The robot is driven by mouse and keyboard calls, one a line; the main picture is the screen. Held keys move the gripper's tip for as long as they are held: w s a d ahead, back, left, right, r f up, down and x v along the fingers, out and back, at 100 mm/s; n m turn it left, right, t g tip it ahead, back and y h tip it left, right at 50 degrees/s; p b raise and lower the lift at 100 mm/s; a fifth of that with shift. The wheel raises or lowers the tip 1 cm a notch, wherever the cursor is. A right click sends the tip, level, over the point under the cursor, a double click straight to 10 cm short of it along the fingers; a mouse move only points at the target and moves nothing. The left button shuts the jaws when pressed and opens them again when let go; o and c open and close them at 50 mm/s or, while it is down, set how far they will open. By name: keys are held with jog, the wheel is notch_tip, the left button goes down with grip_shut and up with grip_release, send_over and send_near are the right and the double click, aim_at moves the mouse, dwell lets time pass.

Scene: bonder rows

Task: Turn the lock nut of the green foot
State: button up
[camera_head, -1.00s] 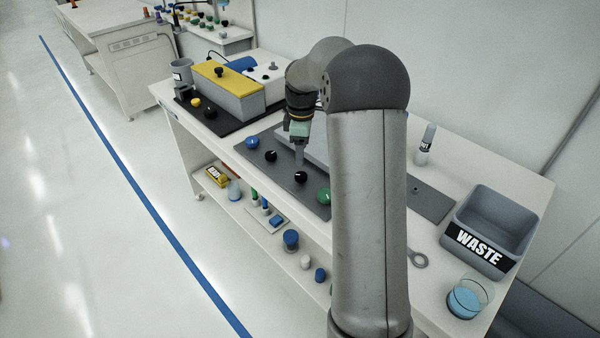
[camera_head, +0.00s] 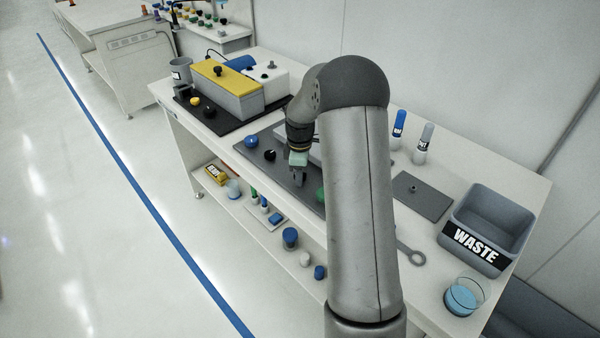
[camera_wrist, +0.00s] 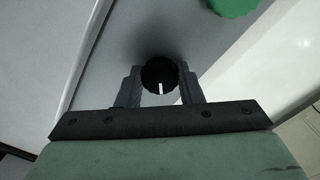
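The green foot shows as a green round top (camera_wrist: 235,4) at the upper right of the wrist view. In the head view the green piece (camera_head: 320,194) is partly hidden behind my arm. A black round knob (camera_wrist: 158,72) with a white mark stands on the grey plate near it. My gripper (camera_wrist: 161,82) points down at this knob, with one finger on each side. The fingers are apart and close to its sides; I cannot tell whether they press on it. In the head view my gripper (camera_head: 298,180) hides the knob.
A blue knob (camera_head: 251,141) and another black knob (camera_head: 270,155) stand on the same grey plate. A yellow-topped box (camera_head: 228,78) is at the left end of the bench. A wrench (camera_head: 409,255), a waste bin (camera_head: 475,245) and bottles (camera_head: 422,145) lie to the right.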

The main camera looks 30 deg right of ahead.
jog(key=c, duration=0.3)
jog(key=m+b, duration=0.2)
jog(key=m, duration=0.2)
jog(key=shift+m, duration=0.3)
jog(key=m+b, duration=0.1)
jog(key=m, duration=0.2)
jog(key=shift+m, duration=0.4)
jog(key=m+b, duration=0.1)
jog(key=m, duration=0.9)
jog(key=shift+r+m, duration=0.1)
jog(key=shift+m, duration=0.3)
jog(key=m, duration=0.6)
